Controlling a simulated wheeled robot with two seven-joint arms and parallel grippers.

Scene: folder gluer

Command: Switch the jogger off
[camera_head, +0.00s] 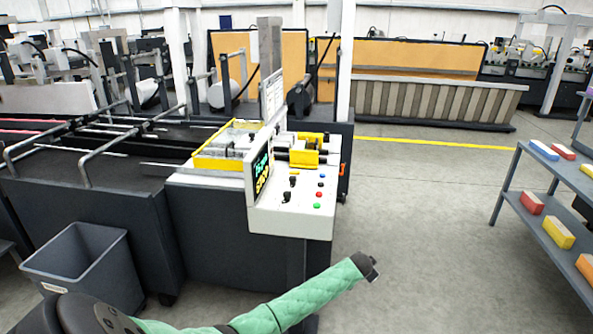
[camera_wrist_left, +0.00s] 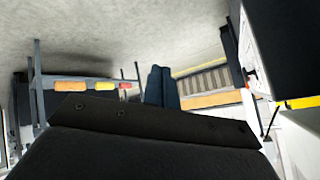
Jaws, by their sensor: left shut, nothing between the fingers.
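The white control panel (camera_head: 275,219) sits at the near end of the dark machine. It carries a lit display (camera_head: 260,172), two black knobs, an upper one (camera_head: 293,181) and a lower one (camera_head: 287,197), and a column of small buttons including blue (camera_head: 322,175), red (camera_head: 319,194) and green (camera_head: 317,206). Labels are too small to read, so I cannot tell which control belongs to the jogger. My left gripper (camera_head: 373,272) is in front of and to the right of the panel, apart from it. In the left wrist view its fingers (camera_wrist_left: 163,87) are together and empty.
A grey bin (camera_head: 78,258) stands on the floor at left. A grey shelf (camera_head: 513,193) with coloured boxes stands at right. Yellow parts (camera_head: 303,158) lie behind the panel. The floor between machine and shelf is clear.

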